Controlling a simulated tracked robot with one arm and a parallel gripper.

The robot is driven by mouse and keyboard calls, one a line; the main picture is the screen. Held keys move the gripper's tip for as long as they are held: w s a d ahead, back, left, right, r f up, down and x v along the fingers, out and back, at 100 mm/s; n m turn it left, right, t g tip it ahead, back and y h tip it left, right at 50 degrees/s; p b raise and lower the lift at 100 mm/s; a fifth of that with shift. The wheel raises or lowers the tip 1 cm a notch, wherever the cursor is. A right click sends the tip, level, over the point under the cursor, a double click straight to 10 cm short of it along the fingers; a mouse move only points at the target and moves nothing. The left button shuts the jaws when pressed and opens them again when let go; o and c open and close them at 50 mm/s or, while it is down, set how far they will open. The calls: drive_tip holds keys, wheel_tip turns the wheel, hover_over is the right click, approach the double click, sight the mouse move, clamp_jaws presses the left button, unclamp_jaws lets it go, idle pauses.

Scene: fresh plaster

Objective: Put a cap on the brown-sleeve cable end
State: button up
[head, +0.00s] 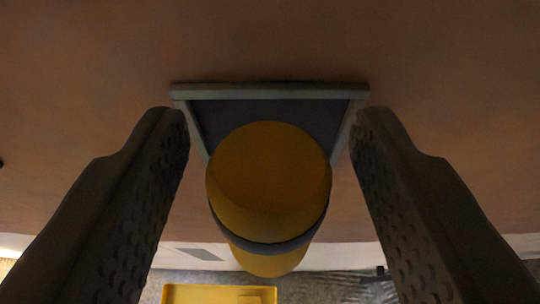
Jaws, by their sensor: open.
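My gripper (273,118) is open, with one dark, dimpled finger on each side of the picture. Between the fingers is a rounded yellow cap-like piece (268,170) with a dark band round its lower part and more yellow below the band. There is a visible gap between it and each finger. It stands in front of a dark wall box (265,112) with a grey frame, and hides most of the box's inside. No brown sleeve or cable can be made out; I cannot tell what the yellow piece sits on.
The brown plaster wall (90,70) fills most of the view. Below it runs a pale strip (330,256) with a grey patch, then the grey floor (335,286). A yellow tray-like thing (218,295) lies at the bottom, partly cut off.

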drive_tip(key=v, duration=1.3)
drive_tip(key=shift+s+b, duration=0.3)
drive_tip(key=shift+s, duration=0.05)
drive_tip(key=shift+w+r, duration=0.1)
drive_tip(key=w+a+r+h+b, duration=0.1)
drive_tip(key=w+a+r+b, duration=0.1)
drive_tip(key=a+r+b, duration=0.45)
drive_tip(key=w+a+r+h+b, duration=0.1)
drive_tip(key=a+r+b, duration=0.2)
drive_tip(key=r, duration=0.6)
drive_tip(key=s+a+r+t+y+b, duration=0.1)
drive_tip(key=s+a+r+b, duration=0.1)
drive_tip(key=s+a+r, duration=0.2)
drive_tip(key=s+a+r+y+b, duration=0.1)
drive_tip(key=s+a+r, duration=0.3)
drive_tip(key=a+r, duration=0.7)
drive_tip(key=a+b, duration=0.1)
drive_tip(key=a, duration=0.5)
drive_tip(key=shift+a+n+t+y+b, duration=0.3)
drive_tip(key=shift+a+t+y+b, duration=0.05)
drive_tip(key=shift+t+y+b, duration=0.05)
drive_tip(key=shift+f, duration=0.1)
drive_tip(key=shift+c, duration=1.2)
drive_tip(key=shift+s, duration=0.1)
drive_tip(key=shift+c, duration=0.3)
